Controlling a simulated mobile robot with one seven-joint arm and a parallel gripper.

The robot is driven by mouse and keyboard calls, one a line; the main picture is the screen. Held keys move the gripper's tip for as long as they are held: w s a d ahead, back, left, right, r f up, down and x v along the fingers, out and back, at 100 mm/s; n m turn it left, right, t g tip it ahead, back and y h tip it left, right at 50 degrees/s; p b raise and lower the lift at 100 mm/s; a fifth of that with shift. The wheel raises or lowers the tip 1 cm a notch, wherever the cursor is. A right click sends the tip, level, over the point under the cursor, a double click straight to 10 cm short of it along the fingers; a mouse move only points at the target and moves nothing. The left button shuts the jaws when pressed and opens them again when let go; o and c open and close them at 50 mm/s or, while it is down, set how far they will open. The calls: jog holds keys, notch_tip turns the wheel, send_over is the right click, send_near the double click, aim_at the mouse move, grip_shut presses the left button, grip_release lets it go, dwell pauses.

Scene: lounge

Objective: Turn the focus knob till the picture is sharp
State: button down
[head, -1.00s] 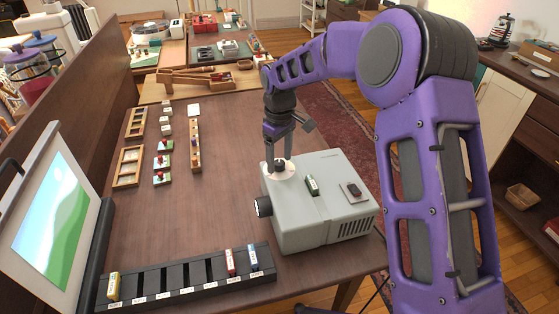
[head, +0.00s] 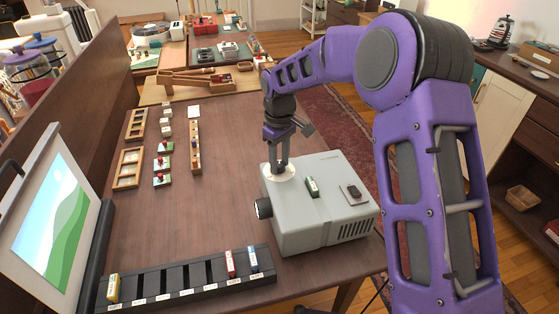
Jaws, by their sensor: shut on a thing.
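The grey projector (head: 315,222) stands on the brown table, its dark lens (head: 263,208) facing left. The focus knob sits on a pale round dial (head: 281,173) on top of the projector, near its left end. My gripper (head: 281,166) points down over the dial, shut on the knob, which the fingers mostly hide. The screen (head: 52,215) at the left shows a picture of green hills, blue sky and a white round spot. The edges of the hills look fairly crisp.
A green-and-white slide (head: 312,187) and a dark switch (head: 354,194) are on the projector's top. A black slotted rack (head: 190,275) with several slides lies in front. Small blocks and wooden trays (head: 128,168) stand at the back left. The table's middle is clear.

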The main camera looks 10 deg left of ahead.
aim_at(279, 164)
jog(key=shift+m, duration=1.4)
jog(key=shift+c, duration=2.2)
grip_release()
jog(key=shift+r, duration=0.1)
notch_tip(279, 164, up, 17)
jog(key=p, duration=0.2)
jog(key=shift+p, duration=0.35)
jog(key=shift+r, duration=0.1)
